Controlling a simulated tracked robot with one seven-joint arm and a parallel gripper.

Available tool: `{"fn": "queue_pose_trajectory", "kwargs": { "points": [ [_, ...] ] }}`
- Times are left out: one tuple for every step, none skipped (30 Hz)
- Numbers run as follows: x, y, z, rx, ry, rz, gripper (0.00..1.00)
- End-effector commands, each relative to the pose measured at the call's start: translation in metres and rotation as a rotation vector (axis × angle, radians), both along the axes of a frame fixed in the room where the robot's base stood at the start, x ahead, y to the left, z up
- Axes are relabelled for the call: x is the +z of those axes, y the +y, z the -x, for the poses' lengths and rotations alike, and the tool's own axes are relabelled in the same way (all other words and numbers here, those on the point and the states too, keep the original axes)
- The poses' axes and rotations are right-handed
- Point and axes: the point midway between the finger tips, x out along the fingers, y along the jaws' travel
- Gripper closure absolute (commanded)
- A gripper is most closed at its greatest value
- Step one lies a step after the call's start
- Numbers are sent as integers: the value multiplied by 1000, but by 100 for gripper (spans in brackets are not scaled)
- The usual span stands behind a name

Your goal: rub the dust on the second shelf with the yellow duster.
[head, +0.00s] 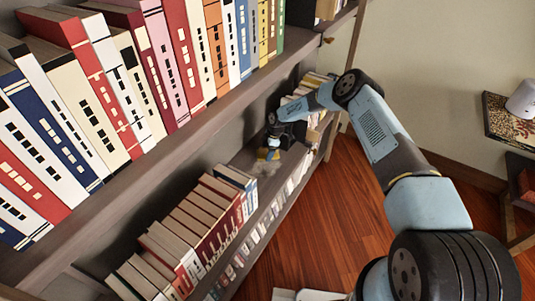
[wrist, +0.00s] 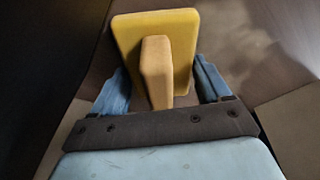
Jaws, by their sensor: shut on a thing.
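The yellow duster (head: 267,154) is in my gripper (head: 272,146) at the lower shelf (head: 255,184) in the head view. In the wrist view the duster shows as a flat yellow pad (wrist: 184,25) with a tan block handle (wrist: 156,72). The handle is between the two blue fingers of my gripper (wrist: 160,85). A pale greyish patch, likely the dust (head: 272,168), lies on the shelf board just below the duster. I cannot tell whether the pad touches the board.
A row of books (head: 185,235) stands on the same shelf to the left, and more books (head: 290,95) stand farther back. The upper shelf (head: 150,160) with tall books (head: 105,80) overhangs. Wooden floor (head: 320,220) is open to the right.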

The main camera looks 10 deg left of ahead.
Motion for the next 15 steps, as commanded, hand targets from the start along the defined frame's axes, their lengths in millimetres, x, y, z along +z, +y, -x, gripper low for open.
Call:
{"fn": "queue_pose_trajectory", "kwargs": {
  "points": [
    [2,-8,-14,0,-30,-1,72],
    [2,-8,-15,-1,-31,-1,72],
    [2,-9,-15,-1,-32,-1,72],
    [2,-9,-16,-2,-32,0,72],
    [2,-10,-16,-2,-33,-1,72],
    [2,-11,-16,-2,-33,0,72],
    [3,-11,-17,-3,-34,0,72],
    [4,-12,-17,-3,-34,0,72],
    [5,-12,-18,-5,-35,1,72],
    [7,-13,-18,-5,-36,0,72],
    [10,-13,-19,-5,-36,1,72],
    [13,-14,-19,-5,-37,1,72],
    [16,-14,-19,-5,-37,2,72],
    [19,-14,-19,-5,-37,2,72],
    [22,-14,-20,-5,-38,1,72]
  ]
}}
